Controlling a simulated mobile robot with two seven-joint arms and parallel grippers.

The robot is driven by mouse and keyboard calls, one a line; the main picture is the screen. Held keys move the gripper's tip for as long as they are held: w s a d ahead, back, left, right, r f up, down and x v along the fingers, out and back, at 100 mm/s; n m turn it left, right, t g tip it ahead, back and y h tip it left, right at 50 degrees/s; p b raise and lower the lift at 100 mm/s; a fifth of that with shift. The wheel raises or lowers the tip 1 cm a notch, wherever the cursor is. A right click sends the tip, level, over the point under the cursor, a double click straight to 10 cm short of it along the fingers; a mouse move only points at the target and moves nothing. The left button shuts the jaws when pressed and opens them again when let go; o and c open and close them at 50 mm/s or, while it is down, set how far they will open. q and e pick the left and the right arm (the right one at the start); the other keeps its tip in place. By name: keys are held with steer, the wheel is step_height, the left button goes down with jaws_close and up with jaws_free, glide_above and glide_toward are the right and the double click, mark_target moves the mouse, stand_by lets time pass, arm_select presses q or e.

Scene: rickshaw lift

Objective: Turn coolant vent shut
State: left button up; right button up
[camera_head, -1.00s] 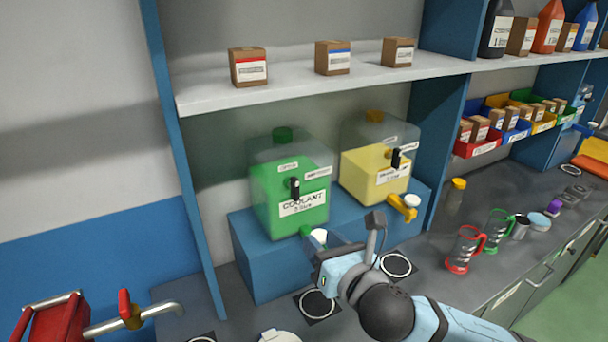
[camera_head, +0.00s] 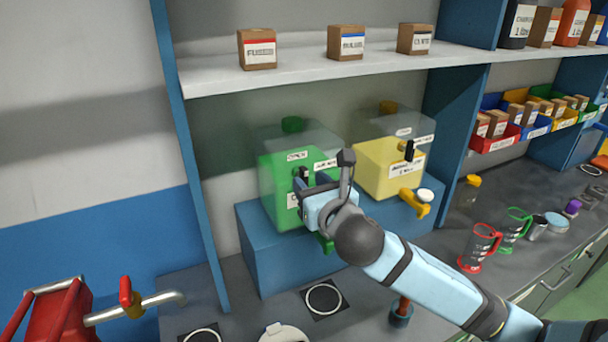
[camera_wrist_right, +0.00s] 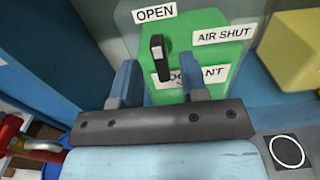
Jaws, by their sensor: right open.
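The coolant tank (camera_head: 275,195), clear with green fluid and a green cap, stands on a blue block. My left gripper is not in view.
A yellow-filled tank (camera_head: 375,165) with its own black knob and yellow tap (camera_head: 413,202) stands to the right. A shelf (camera_head: 400,68) with boxes runs above. A red-handled pipe (camera_head: 135,305) is at lower left.

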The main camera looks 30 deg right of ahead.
mark_target(306, 180)
steer(key=shift+w+d, duration=0.1)
steer(key=shift+w, duration=1.6)
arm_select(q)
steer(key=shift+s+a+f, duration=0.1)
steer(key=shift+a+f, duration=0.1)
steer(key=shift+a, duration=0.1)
arm_select(e)
jaws_close()
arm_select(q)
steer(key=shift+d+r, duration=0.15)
